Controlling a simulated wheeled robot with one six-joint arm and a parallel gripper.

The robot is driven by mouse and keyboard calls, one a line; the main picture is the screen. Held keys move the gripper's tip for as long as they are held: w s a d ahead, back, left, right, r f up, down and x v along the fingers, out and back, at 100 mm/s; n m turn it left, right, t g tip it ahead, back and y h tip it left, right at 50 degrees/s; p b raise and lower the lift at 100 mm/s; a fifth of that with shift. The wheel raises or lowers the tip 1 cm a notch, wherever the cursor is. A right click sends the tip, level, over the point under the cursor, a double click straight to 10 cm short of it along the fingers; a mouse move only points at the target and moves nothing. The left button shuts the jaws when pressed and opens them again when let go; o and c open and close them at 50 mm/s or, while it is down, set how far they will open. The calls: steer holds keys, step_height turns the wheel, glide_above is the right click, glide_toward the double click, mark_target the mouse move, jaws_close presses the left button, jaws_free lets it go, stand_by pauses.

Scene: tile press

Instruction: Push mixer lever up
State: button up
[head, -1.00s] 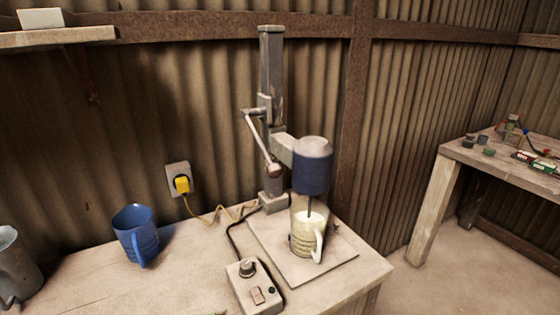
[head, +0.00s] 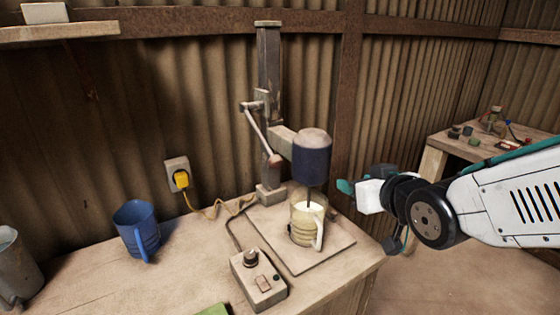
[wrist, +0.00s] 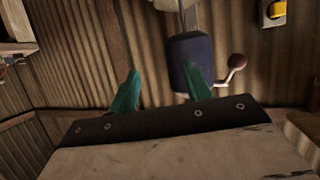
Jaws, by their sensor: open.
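The mixer stands on a wooden table, its dark blue motor head (head: 312,160) on an upright post. Its lever (head: 256,131) slants down to the right from a pivot on the post and ends in a round knob (head: 274,160). A pitcher of pale liquid (head: 303,229) stands under the motor head with the mixer shaft in it. My gripper (head: 347,187) is right of the motor head, apart from the lever. In the wrist view my gripper's teal fingers (wrist: 162,85) are spread and empty, with the motor head (wrist: 189,62) and the lever knob (wrist: 237,61) beyond them.
A control box (head: 258,280) with a dial sits at the table's front. A blue jug (head: 136,229) and a grey jug (head: 14,268) stand at left. A yellow plug (head: 181,179) with its cable is at the wall. Another bench (head: 470,149) is at right.

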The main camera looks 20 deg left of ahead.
mark_target(279, 163)
steer(key=s+a+r+n+y, duration=0.1)
steer(key=s+a+y, duration=0.15)
steer(key=a, duration=0.35)
steer(key=s+a+n+y, duration=0.1)
steer(key=a+n+y, duration=0.1)
steer(key=a+y, duration=0.3)
steer(key=shift+h, duration=0.65)
steer(key=x, duration=0.9)
steer(key=shift+s+a+r, duration=0.1)
steer(key=shift+s+r, duration=0.1)
steer(key=shift+s, duration=0.05)
jaws_close()
